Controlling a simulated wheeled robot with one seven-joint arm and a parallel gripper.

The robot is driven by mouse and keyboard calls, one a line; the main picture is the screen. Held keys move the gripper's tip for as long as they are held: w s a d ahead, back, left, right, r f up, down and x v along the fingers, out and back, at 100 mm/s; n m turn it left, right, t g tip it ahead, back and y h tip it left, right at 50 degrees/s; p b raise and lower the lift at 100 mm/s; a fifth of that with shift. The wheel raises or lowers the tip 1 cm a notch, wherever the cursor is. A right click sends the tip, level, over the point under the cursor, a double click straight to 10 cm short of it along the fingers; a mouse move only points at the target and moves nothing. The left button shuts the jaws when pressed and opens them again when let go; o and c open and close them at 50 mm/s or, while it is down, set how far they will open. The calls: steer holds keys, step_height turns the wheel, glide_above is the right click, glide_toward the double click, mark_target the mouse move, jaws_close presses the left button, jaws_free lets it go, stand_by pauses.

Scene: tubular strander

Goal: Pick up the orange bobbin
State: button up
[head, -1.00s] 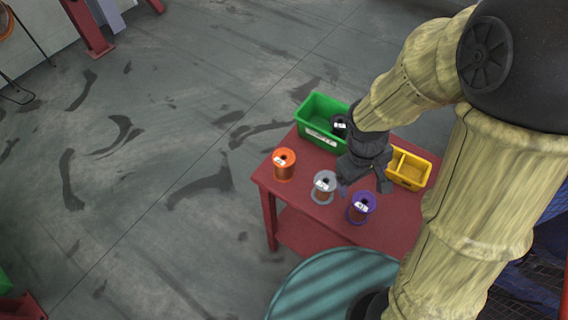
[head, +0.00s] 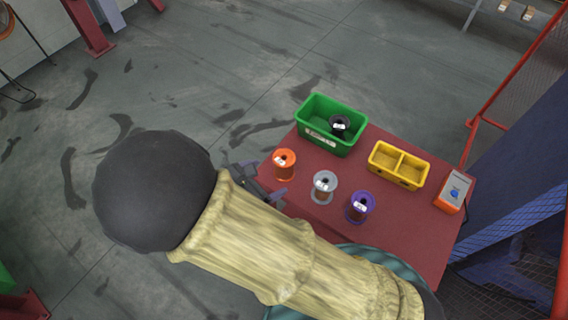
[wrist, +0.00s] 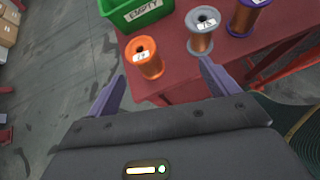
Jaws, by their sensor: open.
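The orange bobbin (head: 284,165) stands upright on the left edge of the red table (head: 400,222) in the head view. In the wrist view the orange bobbin (wrist: 146,58) stands upright near the table edge, ahead of my fingers and a little right of the left one. My gripper (wrist: 158,80) is open and empty, its two purple-grey fingers spread wide and apart from the bobbin. In the head view my gripper (head: 268,188) is partly hidden behind my arm, just below the orange bobbin.
A grey bobbin (head: 324,187) and a purple bobbin (head: 360,207) stand to the right of the orange one. A green bin (head: 333,122) holds a black bobbin (head: 340,125). A yellow two-compartment tray (head: 398,165) and an orange-grey box (head: 454,191) lie further right.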

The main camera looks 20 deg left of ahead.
mark_target(280, 162)
steer(key=a+n, duration=0.1)
steer(key=s+a+t, duration=0.1)
steer(key=s+a+n+y, duration=0.1)
steer(key=shift+a+n+t, duration=0.3)
steer(key=shift+a+t, duration=0.1)
steer(key=p+x, duration=0.2)
steer(key=x, duration=1)
steer(key=shift+w, duration=0.1)
steer(key=shift+p, duration=0.3)
steer(key=p+x, duration=0.2)
steer(key=x, duration=0.2)
steer(key=shift+w+d+f, duration=0.15)
steer(key=shift+d, duration=0.15)
steer(key=shift+w+f, duration=0.2)
steer(key=shift+f, duration=0.05)
